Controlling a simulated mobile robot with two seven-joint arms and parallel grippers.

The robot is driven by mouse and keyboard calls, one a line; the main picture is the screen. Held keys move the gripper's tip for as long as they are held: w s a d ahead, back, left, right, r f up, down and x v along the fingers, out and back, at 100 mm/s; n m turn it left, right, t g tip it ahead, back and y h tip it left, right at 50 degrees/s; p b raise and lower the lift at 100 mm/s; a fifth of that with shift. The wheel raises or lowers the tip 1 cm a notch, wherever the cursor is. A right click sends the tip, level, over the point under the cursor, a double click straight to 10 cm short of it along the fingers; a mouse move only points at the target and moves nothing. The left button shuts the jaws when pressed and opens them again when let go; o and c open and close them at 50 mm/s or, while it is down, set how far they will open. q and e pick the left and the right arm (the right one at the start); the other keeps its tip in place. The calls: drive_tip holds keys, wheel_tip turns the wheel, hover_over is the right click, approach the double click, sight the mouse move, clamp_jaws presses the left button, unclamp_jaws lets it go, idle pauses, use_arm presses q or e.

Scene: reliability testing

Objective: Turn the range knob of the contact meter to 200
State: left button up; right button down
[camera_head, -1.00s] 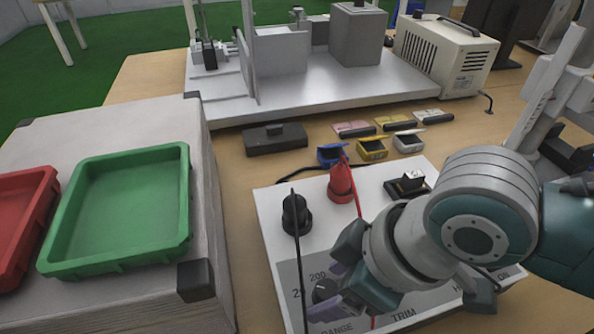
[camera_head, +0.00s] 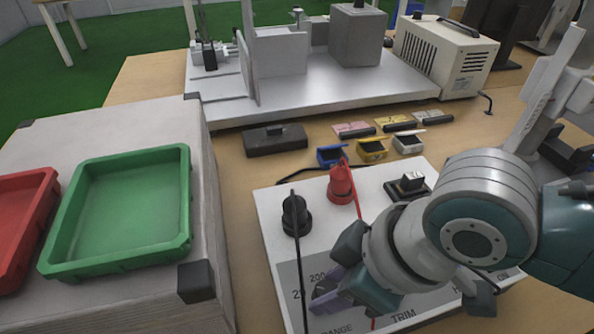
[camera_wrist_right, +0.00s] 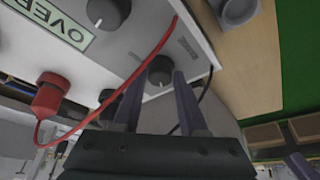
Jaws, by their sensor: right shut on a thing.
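The contact meter (camera_head: 281,242) is a light box on the table, with "20" and "200" marks and RANGE and TRIM labels on its panel. My right gripper (camera_head: 326,288) reaches down at the RANGE label, and its purple fingers hide the range knob in the head view. In the right wrist view the dark, round range knob (camera_wrist_right: 160,69) sits between the tips of my right gripper (camera_wrist_right: 158,86), which is shut on it. I cannot tell which mark the knob points at. My left gripper is out of view.
A red plug (camera_head: 341,184) and a black plug (camera_head: 296,215) with cables stand on the meter. A display reading OVER (camera_wrist_right: 52,20) shows in the right wrist view. A green tray (camera_head: 118,262) lies at left. Small open boxes (camera_head: 371,150) sit behind the meter.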

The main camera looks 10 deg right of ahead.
drive_tip(key=m+p, duration=0.2)
drive_tip(key=p, duration=0.1)
drive_tip(key=m+h+p, duration=0.1)
drive_tip(key=shift+s+a+r+t, duration=0.15)
drive_tip(key=shift+r+t, duration=0.1)
drive_tip(key=shift+t, duration=0.05)
drive_tip(key=shift+m+h+p, duration=0.4)
drive_tip(key=shift+m+p, duration=0.55)
drive_tip(key=shift+m, duration=0.15)
drive_tip(key=shift+a+f+m+t+h+p, duration=0.15)
drive_tip(key=shift+m+t+h+p, duration=0.2)
drive_tip(key=shift+m, duration=0.55)
drive_tip(key=shift+f+m+h, duration=0.1)
drive_tip(key=shift+m+h, duration=0.25)
drive_tip(key=shift+m, duration=0.45)
drive_tip(key=shift+m+h, duration=0.6)
drive_tip(key=shift+m, duration=0.9)
drive_tip(key=shift+c, duration=2.2)
unclamp_jaws()
